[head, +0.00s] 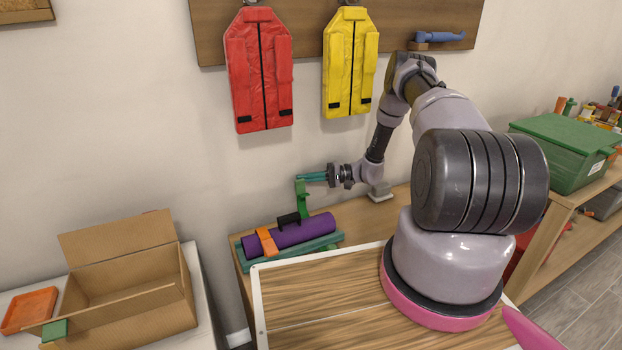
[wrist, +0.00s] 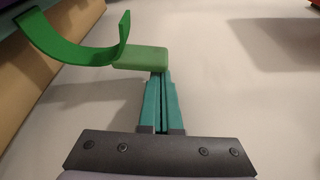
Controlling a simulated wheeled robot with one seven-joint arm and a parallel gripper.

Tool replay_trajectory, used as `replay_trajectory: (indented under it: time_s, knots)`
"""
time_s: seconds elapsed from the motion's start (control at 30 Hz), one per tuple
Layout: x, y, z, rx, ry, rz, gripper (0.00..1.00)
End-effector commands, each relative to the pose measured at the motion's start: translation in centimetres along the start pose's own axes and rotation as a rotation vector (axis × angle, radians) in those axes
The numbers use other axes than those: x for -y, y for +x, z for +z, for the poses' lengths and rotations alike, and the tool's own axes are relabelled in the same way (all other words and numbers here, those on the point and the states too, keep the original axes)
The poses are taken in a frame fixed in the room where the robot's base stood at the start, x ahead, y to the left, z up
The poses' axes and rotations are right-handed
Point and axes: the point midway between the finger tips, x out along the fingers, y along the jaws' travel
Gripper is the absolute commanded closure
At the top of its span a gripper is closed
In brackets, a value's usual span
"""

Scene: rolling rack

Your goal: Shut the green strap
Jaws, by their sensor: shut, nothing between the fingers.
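The green strap (head: 303,198) stands up open above the right part of the purple roll (head: 292,234). In the wrist view the strap (wrist: 65,42) is a curved green band with a lighter green tab (wrist: 140,59) at its end. My gripper (head: 302,176) is at the strap's top end, its teal fingers shut together and empty. In the wrist view the fingertips (wrist: 158,76) meet the tab's lower edge; I cannot tell whether they touch it. The orange strap (head: 267,241) lies around the roll's left part. A black piece (head: 289,219) sits near the green strap's base.
The roll lies in a teal cradle (head: 259,263) on a wooden bench against the wall. An open cardboard box (head: 128,291) is at left. Red (head: 261,80) and yellow (head: 349,70) vests hang above. A green crate (head: 560,145) is at right.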

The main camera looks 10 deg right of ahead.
Motion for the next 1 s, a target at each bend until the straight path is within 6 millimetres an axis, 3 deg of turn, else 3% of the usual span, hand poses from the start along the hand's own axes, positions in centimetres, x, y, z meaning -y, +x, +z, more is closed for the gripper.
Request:
replay_trajectory:
  time_s: [0.57, 1.0]
  knots:
    - [0.4, -0.5, 0.9, -0.003, -0.068, -0.025, 1.00]
    - [1.2, -2.3, 5.8, -0.006, -0.405, -0.147, 1.00]
